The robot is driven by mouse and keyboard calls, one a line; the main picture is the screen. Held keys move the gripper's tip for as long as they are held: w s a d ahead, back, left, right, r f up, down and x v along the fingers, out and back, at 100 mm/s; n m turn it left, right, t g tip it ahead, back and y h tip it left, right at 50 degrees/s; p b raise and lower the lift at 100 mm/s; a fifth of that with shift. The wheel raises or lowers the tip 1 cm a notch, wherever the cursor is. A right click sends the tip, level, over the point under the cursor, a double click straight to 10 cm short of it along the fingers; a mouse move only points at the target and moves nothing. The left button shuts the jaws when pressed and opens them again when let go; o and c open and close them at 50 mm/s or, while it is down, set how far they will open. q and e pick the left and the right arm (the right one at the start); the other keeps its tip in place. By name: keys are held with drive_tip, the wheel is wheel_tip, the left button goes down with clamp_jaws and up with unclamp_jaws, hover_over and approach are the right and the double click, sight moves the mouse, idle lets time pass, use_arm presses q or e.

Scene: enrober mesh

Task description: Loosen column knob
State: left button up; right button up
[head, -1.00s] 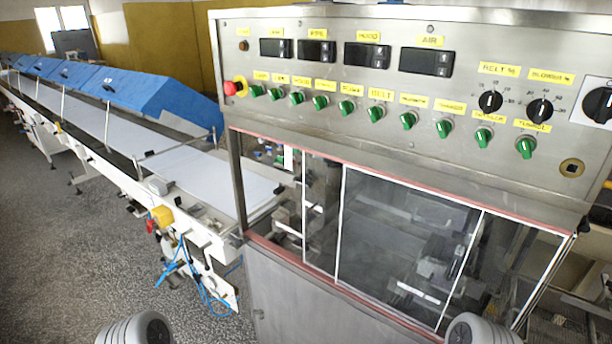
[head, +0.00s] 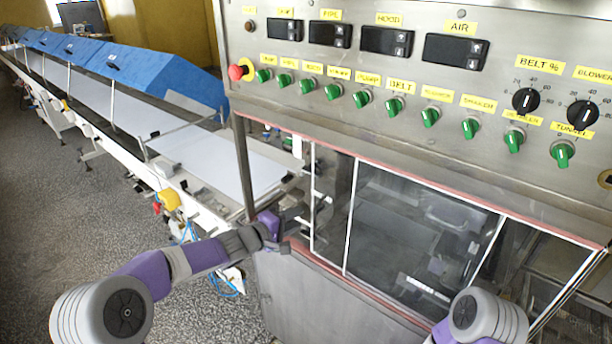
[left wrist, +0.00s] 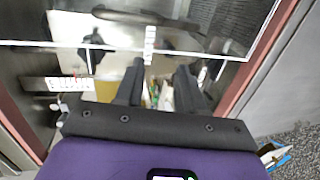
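My left gripper (head: 297,214) is at the left front corner of the glazed machine housing, at the height of the window's lower part. In the left wrist view its two dark fingers (left wrist: 161,68) stand apart with a gap between them, and nothing is clearly held. A dark knob-like part (left wrist: 93,50) shows left of the fingers, behind or at the glass edge; I cannot tell whether it is the column knob. In the head view no column knob can be made out near the gripper. My right arm shows at the lower right; its gripper is out of view.
A steel control panel (head: 430,85) with green switches overhangs the glazed housing (head: 410,235). Its red-edged frame and corner post (head: 244,165) are close to my left gripper. A long white conveyor (head: 190,150) with blue covers (head: 130,70) runs off to the left.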

sight(310, 174)
use_arm(q)
wheel_tip(310, 174, up, 9)
drive_tip(key=w+a+t, duration=0.1)
drive_tip(key=w+t, duration=0.1)
drive_tip(key=t, duration=0.1)
drive_tip(key=shift+n+h, duration=0.4)
drive_tip(key=p+x, duration=0.1)
drive_tip(key=x, duration=0.2)
drive_tip(key=p+x, duration=0.1)
drive_tip(key=x, duration=0.3)
drive_tip(key=shift+w+f+p, duration=0.2)
drive_tip(key=shift+w+p, duration=0.1)
drive_tip(key=shift+p, duration=0.05)
clamp_jaws()
